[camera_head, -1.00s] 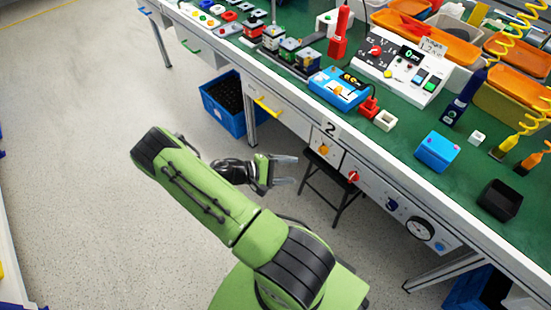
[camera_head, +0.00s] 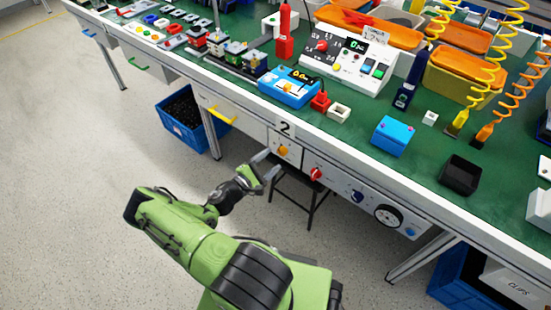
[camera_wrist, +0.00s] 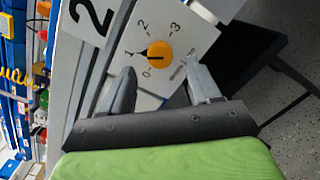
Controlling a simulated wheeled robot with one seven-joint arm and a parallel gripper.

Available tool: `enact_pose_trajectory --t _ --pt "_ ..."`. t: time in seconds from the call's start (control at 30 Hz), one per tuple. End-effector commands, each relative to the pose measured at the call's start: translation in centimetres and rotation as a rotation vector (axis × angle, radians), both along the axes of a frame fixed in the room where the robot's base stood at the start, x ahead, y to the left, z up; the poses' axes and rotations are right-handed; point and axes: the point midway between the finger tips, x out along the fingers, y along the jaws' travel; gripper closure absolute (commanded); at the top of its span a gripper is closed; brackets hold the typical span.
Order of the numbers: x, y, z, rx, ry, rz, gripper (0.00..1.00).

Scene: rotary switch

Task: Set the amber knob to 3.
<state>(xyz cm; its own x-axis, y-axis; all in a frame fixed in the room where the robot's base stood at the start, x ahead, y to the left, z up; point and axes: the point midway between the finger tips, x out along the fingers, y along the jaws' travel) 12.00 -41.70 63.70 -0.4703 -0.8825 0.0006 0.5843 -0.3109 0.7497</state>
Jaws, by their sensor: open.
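The amber knob (camera_head: 283,151) sits on a white panel under the bench's front edge, below a plate marked 2. In the wrist view the amber knob (camera_wrist: 160,55) is round, with marks 0, 2 and 3 readable around it. Its dark pointer line points left, toward a mark between 0 and 2. My gripper (camera_head: 268,164) is open just in front of the panel. In the wrist view my gripper (camera_wrist: 160,76) has its fingers apart on either side below the knob, with nothing between them.
A dark stool (camera_head: 300,190) stands under the bench. A yellow drawer handle (camera_head: 222,115) is to the left. The floor at left is clear.

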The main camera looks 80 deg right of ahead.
Motion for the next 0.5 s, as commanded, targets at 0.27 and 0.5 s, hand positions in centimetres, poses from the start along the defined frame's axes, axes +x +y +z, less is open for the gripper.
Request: enact_pose_trajectory --t 0.27,0.5 --pt "-1.6 -3.1 -0.1 0.0 -0.002 0.001 0.38" --pt "-1.6 -3.2 0.0 0.0 -0.001 0.001 0.4"
